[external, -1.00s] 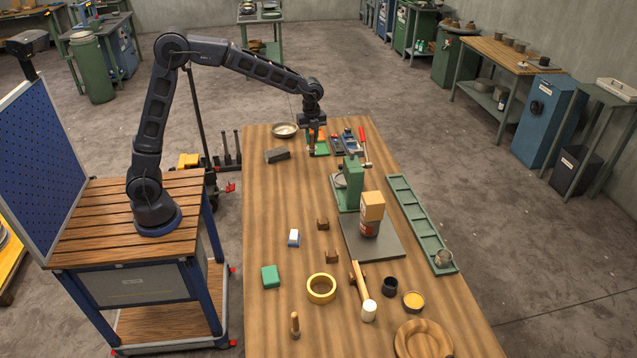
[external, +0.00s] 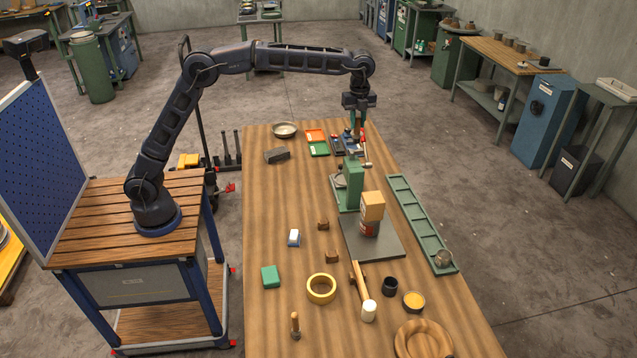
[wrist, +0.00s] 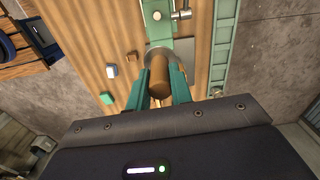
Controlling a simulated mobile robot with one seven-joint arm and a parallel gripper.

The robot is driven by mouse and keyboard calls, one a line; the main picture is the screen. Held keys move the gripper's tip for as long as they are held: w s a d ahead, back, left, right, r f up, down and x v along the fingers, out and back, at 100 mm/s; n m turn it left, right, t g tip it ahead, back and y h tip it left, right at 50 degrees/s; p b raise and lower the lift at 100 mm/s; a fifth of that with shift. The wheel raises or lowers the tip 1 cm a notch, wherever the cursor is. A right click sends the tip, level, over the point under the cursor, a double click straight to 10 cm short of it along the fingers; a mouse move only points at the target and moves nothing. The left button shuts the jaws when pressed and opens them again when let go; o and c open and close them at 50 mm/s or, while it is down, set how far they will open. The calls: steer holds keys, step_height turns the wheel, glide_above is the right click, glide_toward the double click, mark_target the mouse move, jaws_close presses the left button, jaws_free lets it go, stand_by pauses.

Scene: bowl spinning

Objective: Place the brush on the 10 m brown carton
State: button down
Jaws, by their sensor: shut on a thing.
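My gripper (external: 357,128) is above the far end of the wooden bench, behind the green press-like stand. In the wrist view its teal fingers (wrist: 161,88) are shut on a brown cylindrical wooden piece, which I take to be the brush (wrist: 160,74). Its bristles cannot be made out. The brown carton (external: 372,201) is a small tan box resting on a can with a red label, over a dark grey plate. It is nearer the camera and slightly right of my gripper, clearly apart from it. I cannot pick out the carton in the wrist view.
The green stand (external: 349,185) rises between my gripper and the carton. A long green tray (external: 415,222) runs along the right. A mallet (external: 362,290), yellow tape ring (external: 321,288) and several small items lie nearer. The bench's left middle is mostly clear.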

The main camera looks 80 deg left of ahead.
steer(key=w+d+r, duration=0.1)
steer(key=d+r, duration=0.3)
steer(key=d, duration=0.4)
steer(key=w+d+r, duration=0.2)
steer(key=d+r, duration=0.1)
steer(key=d, duration=0.6)
steer(key=shift+m, duration=0.3)
step_height(320, 180, down, 19)
steer(key=shift+s+a+f, duration=0.1)
steer(key=shift+a+f, duration=0.05)
steer(key=shift+f, duration=0.1)
steer(key=c, duration=1.3)
jaws_free()
steer(key=shift+o, duration=0.2)
